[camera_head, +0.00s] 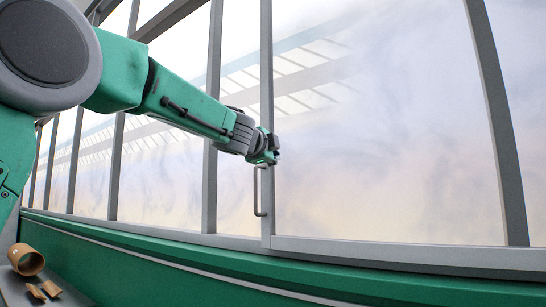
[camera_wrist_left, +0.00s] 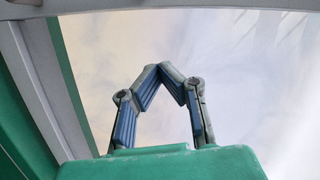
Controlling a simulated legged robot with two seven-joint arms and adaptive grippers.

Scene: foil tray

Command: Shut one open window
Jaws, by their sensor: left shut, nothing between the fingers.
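A row of tall windows with frosted panes and grey frames fills the head view. A grey bar handle (camera_head: 257,195) stands upright on the left side of an upright frame bar (camera_head: 266,100). A large pane (camera_head: 390,130) lies to the right of that bar. My left gripper (camera_head: 275,157) is at the bar, just above the handle; I cannot tell whether it touches either. In the left wrist view its fingertips (camera_wrist_left: 172,75) come together with nothing between them, with pale glass behind. Which window is open, and how far, is unclear. My right gripper is not in view.
A green ledge (camera_head: 150,260) runs below the windows. At the lower left, a tan cylindrical pot (camera_head: 26,260) lies on its side on a grey surface, with small tan pieces (camera_head: 51,289) beside it. In the wrist view a grey frame (camera_wrist_left: 35,80) edges the left.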

